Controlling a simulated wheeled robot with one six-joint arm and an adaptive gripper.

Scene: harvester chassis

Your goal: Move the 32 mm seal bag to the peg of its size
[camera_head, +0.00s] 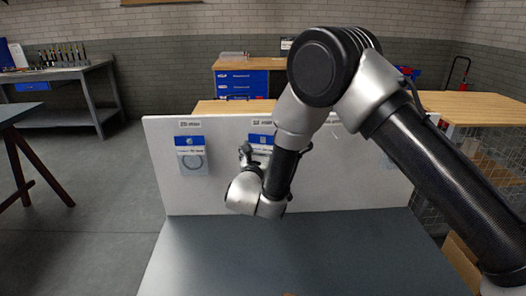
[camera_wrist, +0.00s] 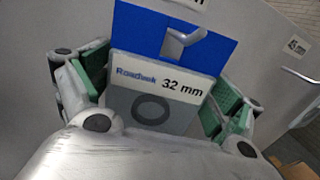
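The 32 mm seal bag (camera_wrist: 150,105) has a blue header (camera_wrist: 150,35) and a pale label reading "Roadvek 32 mm", with a dark ring below. In the wrist view a pale peg (camera_wrist: 186,38) shows in front of the header; whether it passes through the hole I cannot tell. In the head view the bag's blue top (camera_head: 262,139) is at the middle of the white board, under a size label, its lower part hidden by my arm. My gripper (camera_wrist: 160,95) has its green-padded fingers spread apart on either side of the bag and looks open.
Another blue-topped bag (camera_head: 191,156) hangs at the board's left under a label. A peg (camera_wrist: 298,74) with a label that looks like "45 mm" is at the right in the wrist view. The grey tabletop (camera_head: 270,255) before the white board (camera_head: 225,190) is mostly clear.

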